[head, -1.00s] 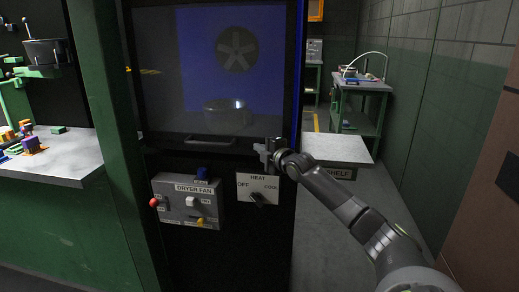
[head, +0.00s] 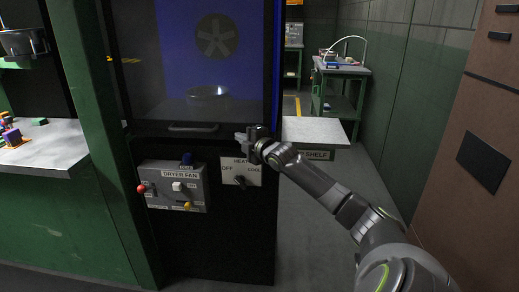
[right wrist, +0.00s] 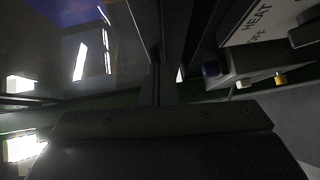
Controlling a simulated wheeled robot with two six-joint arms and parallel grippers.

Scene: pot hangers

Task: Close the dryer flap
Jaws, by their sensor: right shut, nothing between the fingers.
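The dryer flap (head: 150,85) is a dark see-through pane with a bar handle (head: 192,127) along its bottom edge. It hangs down in front of the dryer opening; I cannot tell whether a small gap is left at its lower edge. A pot (head: 207,93) and a fan wheel (head: 215,37) show behind it. My right gripper (head: 243,138) is shut and empty, at the lower right corner of the flap, right of the handle. The right wrist view shows the glossy pane (right wrist: 80,50) on the left, close to the gripper. My left gripper is out of view.
Below the flap are the dryer fan switch box (head: 175,187) and the heat dial plate (head: 240,172), close under my right gripper. A grey shelf (head: 315,131) juts out to the right. A green-framed counter (head: 45,150) stands left. The floor at right is partly free.

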